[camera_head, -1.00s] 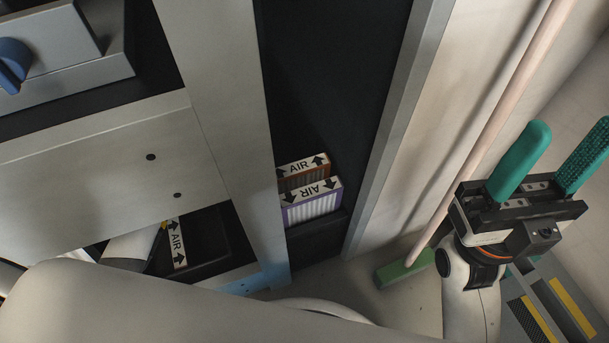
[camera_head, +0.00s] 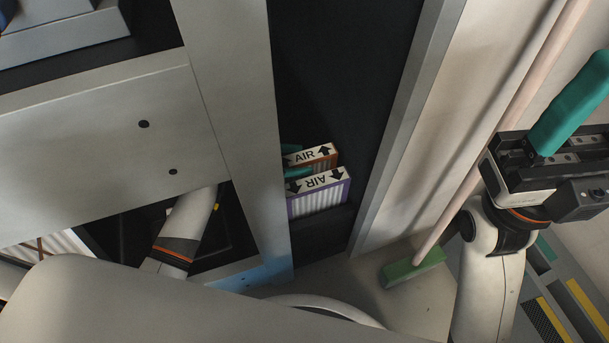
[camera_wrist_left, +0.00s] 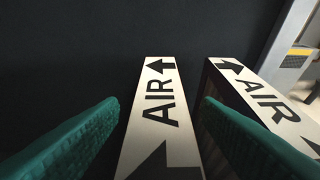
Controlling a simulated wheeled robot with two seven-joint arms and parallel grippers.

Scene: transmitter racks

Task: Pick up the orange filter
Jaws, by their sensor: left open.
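The orange filter (camera_head: 325,162) stands in the dark rack bay, behind a purple-edged filter (camera_head: 318,198). Its white top reads AIR with arrows. My left gripper (camera_head: 294,160) is mostly hidden behind the grey post. Its teal fingertips show on either side of the orange filter, one of them between the two filters. In the left wrist view the open fingers (camera_wrist_left: 160,130) straddle one filter's white AIR top (camera_wrist_left: 162,105), with visible gaps. My right gripper (camera_head: 575,125) is at the right edge, away from the filters, empty and open; one finger is cut off.
The grey post (camera_head: 230,110) and a wide grey panel (camera_head: 100,150) stand left of the bay. A metal frame edge (camera_head: 405,130) bounds it on the right. A broom with a green head (camera_head: 413,268) leans beside my right arm.

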